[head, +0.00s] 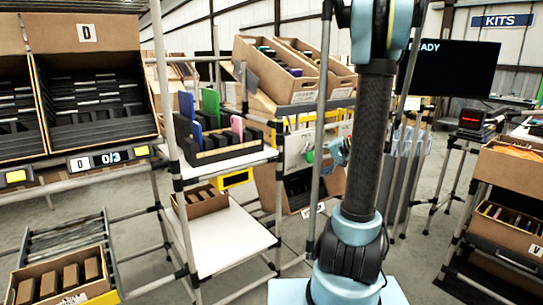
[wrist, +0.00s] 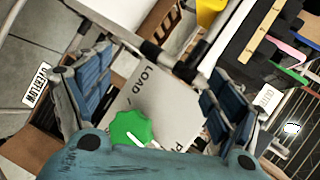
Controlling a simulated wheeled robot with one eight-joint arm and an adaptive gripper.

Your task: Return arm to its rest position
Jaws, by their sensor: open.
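My gripper (wrist: 159,62) is open in the wrist view, with blue ribbed fingers spread wide and nothing held between them. A white sign reading LOAD (wrist: 165,105) and a green knob-like disc (wrist: 132,128) show beyond and between the fingers. In the head view, my arm stands upright right of centre. A pale blue part that looks like my gripper (head: 336,154) shows just left of the arm, partly hidden by a grey post. The green disc (head: 309,157) is left of it.
A cart (head: 232,236) with a black divided rack of coloured panels (head: 228,146) stands left of my arm. Tilted cartons (head: 290,92) are behind. A monitor (head: 450,68) and another carton (head: 505,215) are right. Open floor (head: 425,195) lies between.

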